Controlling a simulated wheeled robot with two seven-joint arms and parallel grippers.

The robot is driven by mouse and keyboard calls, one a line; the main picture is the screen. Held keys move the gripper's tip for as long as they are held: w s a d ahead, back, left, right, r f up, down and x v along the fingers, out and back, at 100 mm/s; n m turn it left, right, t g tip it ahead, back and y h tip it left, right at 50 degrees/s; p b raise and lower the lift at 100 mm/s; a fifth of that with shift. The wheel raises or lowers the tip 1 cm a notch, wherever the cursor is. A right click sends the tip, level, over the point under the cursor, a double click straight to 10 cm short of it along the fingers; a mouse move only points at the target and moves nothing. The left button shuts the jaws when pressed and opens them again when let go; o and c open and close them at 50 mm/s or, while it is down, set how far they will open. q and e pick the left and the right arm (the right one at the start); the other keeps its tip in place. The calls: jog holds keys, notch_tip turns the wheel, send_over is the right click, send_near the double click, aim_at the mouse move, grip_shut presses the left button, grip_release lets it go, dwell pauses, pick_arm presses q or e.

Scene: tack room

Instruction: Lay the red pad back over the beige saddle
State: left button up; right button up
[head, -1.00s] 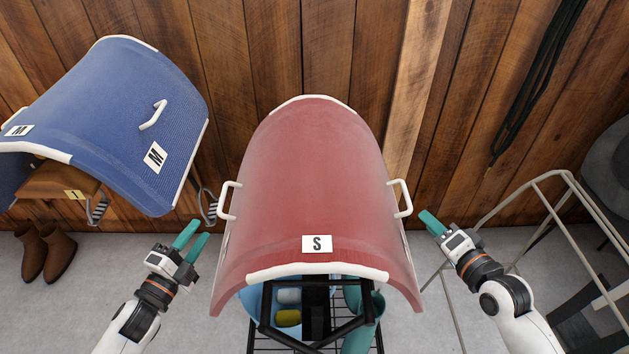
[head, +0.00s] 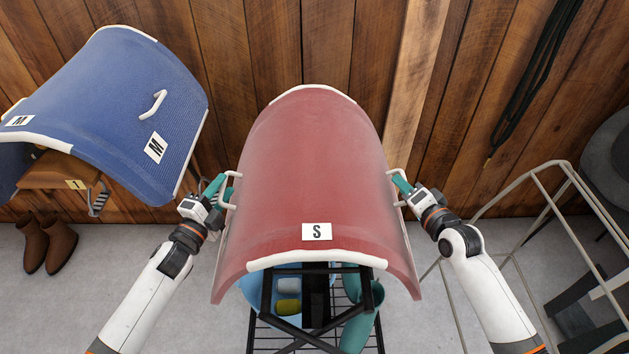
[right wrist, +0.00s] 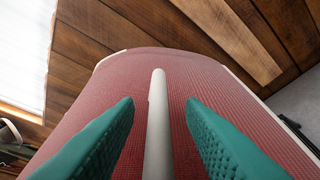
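The red pad (head: 315,165), white-edged and marked S, is draped in an arch over a black folding stand (head: 318,300) in the middle of the head view. It has a white handle on each side. My left gripper (head: 220,187) is open at the left handle (head: 230,206), its fingers close to the bar. My right gripper (head: 401,185) is at the right handle. In the right wrist view its open green fingers (right wrist: 160,135) stand on either side of the white handle bar (right wrist: 157,120), with gaps visible. I see no beige saddle.
A blue pad (head: 120,110) marked M lies over a brown saddle rack (head: 55,180) at the left, near brown boots (head: 48,243). A pale metal frame (head: 535,185) stands at the right. The plank wall (head: 330,40) is close behind.

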pick_arm(q)
jog(key=shift+w+d+r, duration=0.1)
jog(key=shift+w+d, duration=0.15)
jog(key=shift+w, duration=0.3)
pick_arm(e)
jog(key=shift+w+a+f, duration=0.1)
jog(key=shift+w+a, duration=0.1)
jog(key=shift+w, duration=0.4)
pick_arm(q)
jog(key=shift+c, duration=0.6)
pick_arm(e)
jog(key=shift+c, duration=0.6)
pick_arm(q)
grip_shut()
pick_arm(e)
grip_shut()
